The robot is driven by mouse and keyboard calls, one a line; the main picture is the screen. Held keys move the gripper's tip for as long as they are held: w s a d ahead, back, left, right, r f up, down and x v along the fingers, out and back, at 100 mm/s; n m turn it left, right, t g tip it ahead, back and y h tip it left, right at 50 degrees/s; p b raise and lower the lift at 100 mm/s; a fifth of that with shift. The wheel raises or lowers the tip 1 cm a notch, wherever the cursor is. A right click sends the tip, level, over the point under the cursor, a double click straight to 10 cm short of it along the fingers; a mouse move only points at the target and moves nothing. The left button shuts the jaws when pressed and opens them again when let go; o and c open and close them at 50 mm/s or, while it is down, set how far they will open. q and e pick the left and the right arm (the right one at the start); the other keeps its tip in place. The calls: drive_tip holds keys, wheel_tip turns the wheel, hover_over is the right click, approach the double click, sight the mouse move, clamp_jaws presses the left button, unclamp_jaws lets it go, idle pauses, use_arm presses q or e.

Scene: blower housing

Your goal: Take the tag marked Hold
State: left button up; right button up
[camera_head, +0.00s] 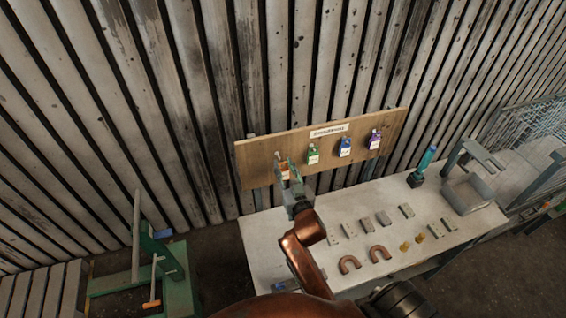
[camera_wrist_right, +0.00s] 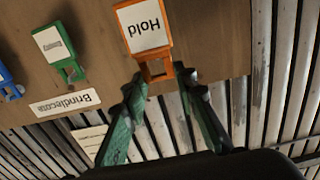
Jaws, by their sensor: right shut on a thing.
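The orange tag marked Hold (camera_wrist_right: 143,30) has a white label that appears upside down in the right wrist view. In the head view the orange tag (camera_head: 281,164) is at the left end of the wooden board (camera_head: 260,152), partly hidden by my right gripper (camera_head: 288,172). My right gripper (camera_wrist_right: 160,78) has its green fingers on either side of the tag's narrow orange end and is shut on it. The tag is still at the board; whether it touches the board is unclear. My left gripper is not in view.
A green tag (camera_head: 313,155), a blue tag (camera_head: 345,147) and a purple tag (camera_head: 374,140) hang along the board. Below, a pale table (camera_head: 263,235) holds metal blocks, copper U-shaped pieces (camera_head: 349,264) and a grey bin (camera_head: 467,194). A green stand (camera_head: 170,262) is at left.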

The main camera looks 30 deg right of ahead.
drive_tip(key=shift+s+a, duration=0.1)
drive_tip(key=shift+s, duration=0.4)
drive_tip(key=p+v, duration=0.1)
drive_tip(key=v, duration=0.7)
idle(0.4)
